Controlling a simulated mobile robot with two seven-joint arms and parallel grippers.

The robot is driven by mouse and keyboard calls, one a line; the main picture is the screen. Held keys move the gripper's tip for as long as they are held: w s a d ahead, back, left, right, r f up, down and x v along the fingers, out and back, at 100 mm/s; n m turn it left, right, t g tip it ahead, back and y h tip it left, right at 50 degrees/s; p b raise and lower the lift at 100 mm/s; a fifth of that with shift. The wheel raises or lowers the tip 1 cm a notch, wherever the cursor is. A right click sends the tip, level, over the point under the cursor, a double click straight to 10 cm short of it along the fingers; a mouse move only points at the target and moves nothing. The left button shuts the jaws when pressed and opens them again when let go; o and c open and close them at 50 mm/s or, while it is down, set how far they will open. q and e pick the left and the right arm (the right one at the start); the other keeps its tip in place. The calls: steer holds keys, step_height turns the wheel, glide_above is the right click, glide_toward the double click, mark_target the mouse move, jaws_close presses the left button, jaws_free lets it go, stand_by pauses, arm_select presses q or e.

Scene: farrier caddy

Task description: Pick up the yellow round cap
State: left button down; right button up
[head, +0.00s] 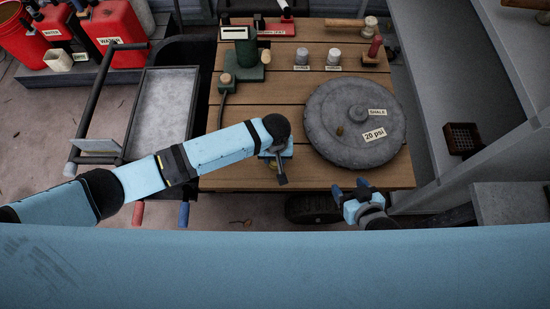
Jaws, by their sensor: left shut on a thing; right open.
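My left gripper (277,168) is over the front part of the wooden table, left of the round grey stone disc. It is shut on a small yellowish thing (273,164), which looks like the yellow round cap; the fingers and wrist hide most of it. I cannot tell whether it touches the table. A small olive-yellow round piece (339,131) sits on the disc, beside the "20 psi" label. My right gripper (355,189) is open and empty at the table's front edge, just below the disc.
The grey disc (330,108) fills the table's right half. A grey tray cart (165,105) is at left. Bare planks (225,178) show at front left.

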arm_select(q)
steer(key=shift+r, duration=0.15)
steer(key=shift+r+p, duration=0.9)
steer(key=shift+p, duration=0.45)
steer(key=shift+r+p, duration=2.45)
steer(key=shift+p, duration=0.4)
